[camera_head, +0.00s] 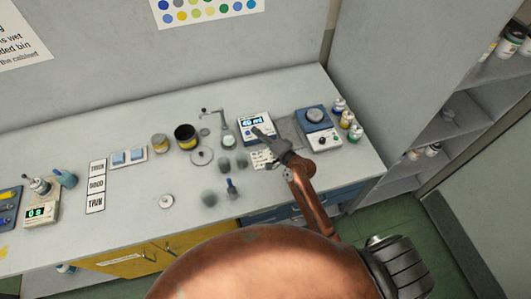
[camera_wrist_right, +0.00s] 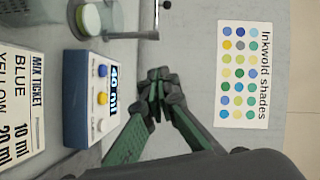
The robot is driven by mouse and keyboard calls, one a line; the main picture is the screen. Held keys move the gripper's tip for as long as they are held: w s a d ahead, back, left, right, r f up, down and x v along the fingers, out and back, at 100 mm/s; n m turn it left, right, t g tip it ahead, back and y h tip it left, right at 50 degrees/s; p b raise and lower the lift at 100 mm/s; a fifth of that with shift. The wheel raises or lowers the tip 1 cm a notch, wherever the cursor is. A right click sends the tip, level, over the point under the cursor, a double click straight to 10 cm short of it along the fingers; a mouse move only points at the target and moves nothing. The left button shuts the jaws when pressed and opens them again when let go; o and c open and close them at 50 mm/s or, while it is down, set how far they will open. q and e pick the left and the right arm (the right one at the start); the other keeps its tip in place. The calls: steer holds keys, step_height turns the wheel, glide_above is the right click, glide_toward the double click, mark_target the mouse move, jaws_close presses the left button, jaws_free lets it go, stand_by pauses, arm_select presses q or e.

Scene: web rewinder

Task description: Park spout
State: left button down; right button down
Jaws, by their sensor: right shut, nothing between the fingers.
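The spout (camera_head: 213,112) is a thin grey arm beside the blue-and-white dispenser box (camera_head: 255,128), whose display reads 40 ml. A pale-topped container (camera_head: 228,141) stands below the spout. In the right wrist view, a grey bar (camera_wrist_right: 125,35), apparently the spout's, runs across the top, near a green-white container (camera_wrist_right: 91,19). My right gripper (camera_head: 258,133) is in front of the dispenser box in the head view. In the right wrist view the gripper (camera_wrist_right: 158,77) has its fingertips together, empty, just right of the box's display (camera_wrist_right: 114,90). My left gripper is not in view.
A blue scale-like device (camera_head: 315,118) and small bottles (camera_head: 346,119) stand to the right. A ticket card (camera_head: 263,159) lies before the box.

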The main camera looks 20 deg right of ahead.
steer(key=s+d+f+n+g, duration=0.1)
steer(key=s+f+n+g, duration=0.1)
steer(key=s+f, duration=0.3)
steer(key=shift+s+f+n+g+h, duration=0.2)
steer(key=shift+s+n+g+h, duration=0.15)
steer(key=shift+s+n, duration=0.75)
steer(key=shift+s, duration=0.15)
